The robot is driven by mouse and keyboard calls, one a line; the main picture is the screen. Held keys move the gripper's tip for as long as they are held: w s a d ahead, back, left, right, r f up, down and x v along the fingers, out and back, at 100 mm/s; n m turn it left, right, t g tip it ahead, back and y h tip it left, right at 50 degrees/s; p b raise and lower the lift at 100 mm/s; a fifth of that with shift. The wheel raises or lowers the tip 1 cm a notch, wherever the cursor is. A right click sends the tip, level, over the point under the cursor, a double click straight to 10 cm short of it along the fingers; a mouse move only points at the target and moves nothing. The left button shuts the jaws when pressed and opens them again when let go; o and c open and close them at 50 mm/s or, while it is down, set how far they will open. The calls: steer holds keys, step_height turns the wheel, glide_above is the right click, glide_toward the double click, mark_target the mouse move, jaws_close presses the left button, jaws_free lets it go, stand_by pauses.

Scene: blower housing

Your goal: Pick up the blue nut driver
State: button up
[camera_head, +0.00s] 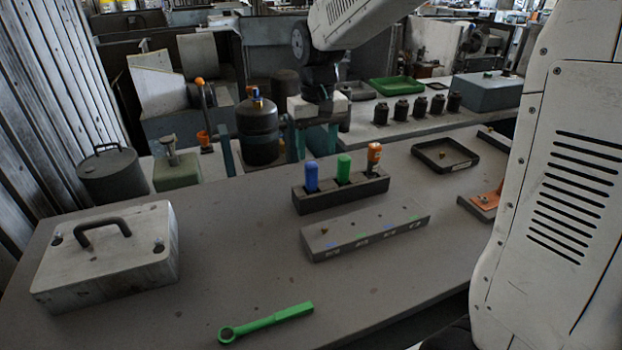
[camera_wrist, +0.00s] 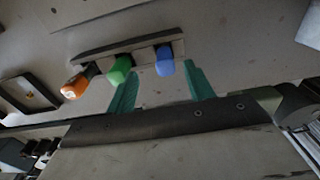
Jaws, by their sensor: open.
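The blue nut driver (camera_head: 311,177) stands upright in a dark rack (camera_head: 340,195), at the rack's left end in the head view. A green driver (camera_head: 344,168) and an orange driver (camera_head: 374,157) stand beside it in the same rack. In the wrist view the blue driver (camera_wrist: 165,62) is at the right of the row, between the fingers' lines. In the head view my gripper (camera_head: 318,140) hangs behind the rack, empty and apart from the drivers.
A grey block with coloured marks (camera_head: 365,232) lies in front of the rack. A green wrench (camera_head: 266,322) lies near the front edge. A white case (camera_head: 108,258) is at left. A dark tray (camera_head: 445,155) is at right. Between case and rack the table is clear.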

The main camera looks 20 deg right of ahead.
mark_target(311, 175)
steer(key=shift+w+a+f, duration=0.15)
steer(key=shift+w+f, duration=1)
steer(key=shift+f, duration=0.1)
steer(key=f, duration=0.6)
steer(key=shift+s+a+f, duration=0.1)
steer(key=shift+s+f, duration=0.15)
steer(key=shift+f, duration=0.15)
jaws_close()
